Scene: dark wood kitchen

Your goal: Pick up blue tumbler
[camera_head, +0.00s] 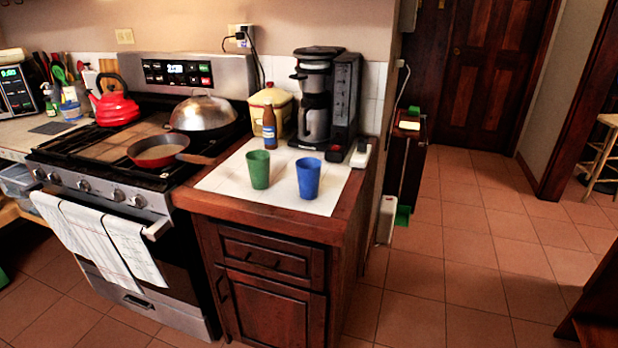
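The blue tumbler (308,178) stands upright near the front right of the white counter mat (231,184). A green tumbler (258,169) stands upright just to its left, with a small gap between them. The front and top rim of the blue tumbler are in clear view. My gripper is not in view.
Behind the tumblers stand a brown bottle (269,126), a coffee maker (316,95) and a yellow canister (283,103). The stove (160,95) with a red pan (157,151) adjoins on the left.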

